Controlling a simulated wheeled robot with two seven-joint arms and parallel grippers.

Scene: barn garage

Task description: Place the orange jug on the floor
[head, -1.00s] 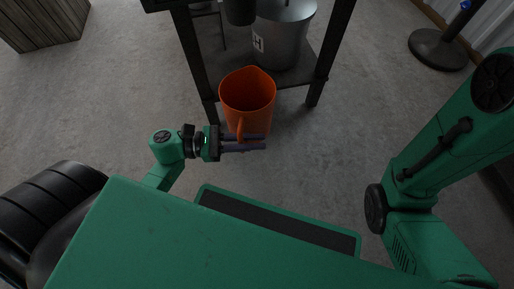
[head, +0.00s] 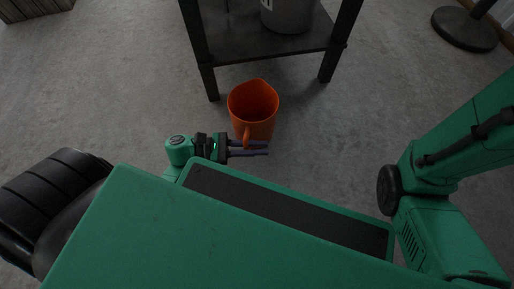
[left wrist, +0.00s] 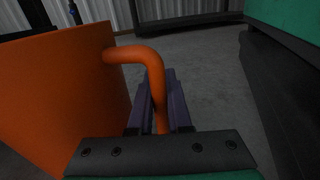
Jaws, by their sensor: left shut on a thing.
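The orange jug (head: 254,108) is in the middle of the head view, upright, its open mouth facing up. My left gripper (head: 248,149) is shut on the jug's handle on the near side. In the left wrist view, the handle (left wrist: 154,72) runs down between the two purple-grey fingers, and the jug's orange wall (left wrist: 62,95) fills the left. The jug's bottom is hidden, so I cannot tell whether it touches the floor. My right arm shows at the right of the head view, but its gripper is out of view.
A dark table (head: 262,45) with a lower shelf holding a grey metal bucket (head: 290,14) stands just beyond the jug. A round black stand base (head: 465,28) is at the upper right. Bare concrete floor (head: 120,95) lies open to the left.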

